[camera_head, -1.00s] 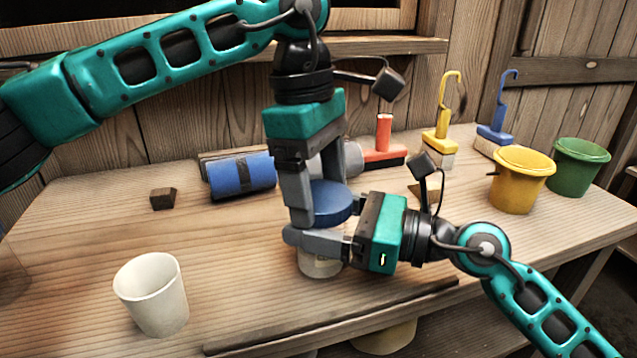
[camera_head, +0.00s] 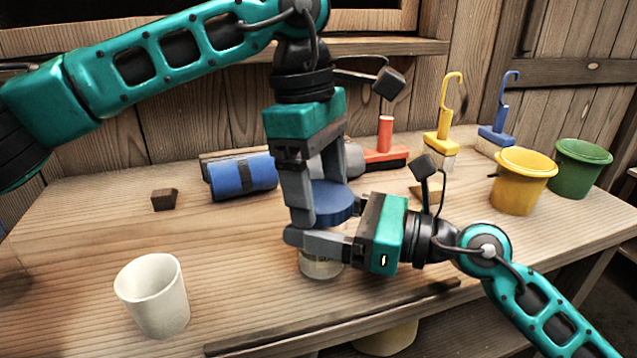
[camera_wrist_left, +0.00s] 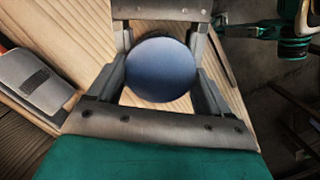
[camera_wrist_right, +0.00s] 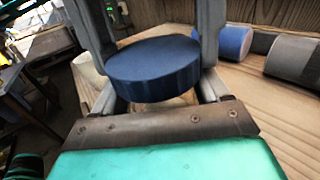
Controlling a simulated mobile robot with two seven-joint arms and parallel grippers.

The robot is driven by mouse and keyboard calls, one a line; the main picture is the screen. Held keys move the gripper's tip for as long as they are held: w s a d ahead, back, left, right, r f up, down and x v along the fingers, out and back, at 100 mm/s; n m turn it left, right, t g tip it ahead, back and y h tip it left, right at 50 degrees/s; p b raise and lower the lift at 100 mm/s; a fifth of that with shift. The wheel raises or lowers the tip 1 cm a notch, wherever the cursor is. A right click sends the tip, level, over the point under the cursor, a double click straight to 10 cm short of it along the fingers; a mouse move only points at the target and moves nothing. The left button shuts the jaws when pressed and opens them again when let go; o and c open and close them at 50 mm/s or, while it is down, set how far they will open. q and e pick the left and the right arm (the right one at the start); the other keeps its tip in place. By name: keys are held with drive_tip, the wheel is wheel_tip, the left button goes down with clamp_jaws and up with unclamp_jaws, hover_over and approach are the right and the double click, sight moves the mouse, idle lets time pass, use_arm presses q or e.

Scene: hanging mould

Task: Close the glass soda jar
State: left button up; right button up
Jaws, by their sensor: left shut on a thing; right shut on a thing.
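The glass soda jar (camera_head: 322,265) stands upright on the workbench, mostly hidden behind my right gripper. The blue round lid (camera_head: 333,203) sits level at the top of the jar; whether it is fully seated cannot be told. My left gripper (camera_head: 318,205) comes down from above and is shut on the lid, its fingers on either side, as the left wrist view shows the lid (camera_wrist_left: 161,69) between them. My right gripper (camera_head: 318,243) reaches in from the right and is shut on the jar body below the lid (camera_wrist_right: 153,68).
A white cup (camera_head: 153,295) stands at the front left. A blue roll (camera_head: 243,176) and a small dark block (camera_head: 164,199) lie behind. Yellow (camera_head: 521,182) and green (camera_head: 580,168) buckets and red, yellow and blue brushes stand at the right back. The left bench is mostly clear.

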use_arm(q)
drive_tip(key=shift+f, duration=0.65)
use_arm(e)
drive_tip(key=shift+s+r, duration=0.1)
use_arm(q)
drive_tip(key=shift+s+d, duration=0.1)
use_arm(e)
drive_tip(key=shift+s+a+r, duration=0.1)
idle(0.3)
use_arm(q)
drive_tip(key=shift+r, duration=0.2)
drive_tip(key=shift+d+r, duration=0.1)
drive_tip(key=shift+r, duration=0.25)
idle(0.9)
